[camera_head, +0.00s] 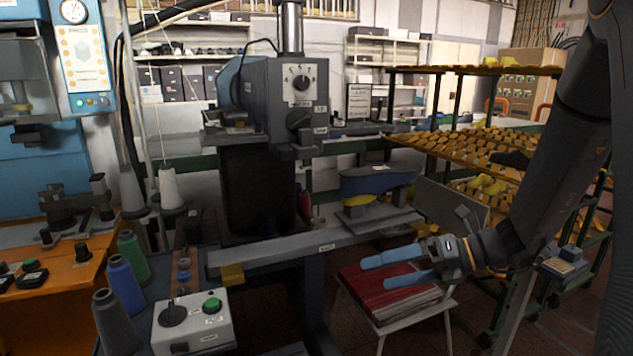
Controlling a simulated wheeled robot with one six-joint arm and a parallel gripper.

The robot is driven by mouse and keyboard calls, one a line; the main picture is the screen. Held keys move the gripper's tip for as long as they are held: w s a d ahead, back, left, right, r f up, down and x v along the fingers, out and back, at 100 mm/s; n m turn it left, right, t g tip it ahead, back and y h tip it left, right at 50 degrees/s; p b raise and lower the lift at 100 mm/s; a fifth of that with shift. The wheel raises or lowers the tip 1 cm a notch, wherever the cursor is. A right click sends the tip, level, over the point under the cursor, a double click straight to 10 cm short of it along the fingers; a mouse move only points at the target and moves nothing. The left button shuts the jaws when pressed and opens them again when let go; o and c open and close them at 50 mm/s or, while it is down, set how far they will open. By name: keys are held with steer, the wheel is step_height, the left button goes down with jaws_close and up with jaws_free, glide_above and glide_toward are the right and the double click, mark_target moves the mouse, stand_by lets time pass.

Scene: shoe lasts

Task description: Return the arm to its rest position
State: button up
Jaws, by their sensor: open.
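My gripper (398,268) is in the right half of the head view, at the end of my dark arm, which comes down from the upper right. Its two blue fingers point left and stand apart, with nothing between them. In the picture it overlaps a small stand with a dark red stack (385,292) on it. Whether it touches the stack cannot be told. A blue and yellow shoe last (378,182) sits on a grey block on the machine's bench, above and left of my gripper.
A grey press machine (285,95) stands at the centre, its bench (300,247) reaching toward my gripper. A control box (195,322) with a green button and thread cones (118,322) are at lower left. Racks of shoe lasts (470,150) stand behind my arm.

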steer(key=s+a+f+n+g+h, duration=0.2)
steer(key=s+f+n+g+h, duration=0.15)
steer(key=s+n, duration=0.45)
steer(key=s+d+f+n+h, duration=0.1)
steer(key=s+d+n+h, duration=0.2)
steer(key=n, duration=0.9)
steer(key=s+d+f+n+h, duration=0.1)
steer(key=s+d+n+h, duration=0.2)
steer(key=n, duration=0.9)
steer(key=h, duration=0.3)
steer(key=shift+d+f+t, duration=0.2)
steer(key=shift+d+t, duration=0.1)
steer(key=shift+t, duration=0.05)
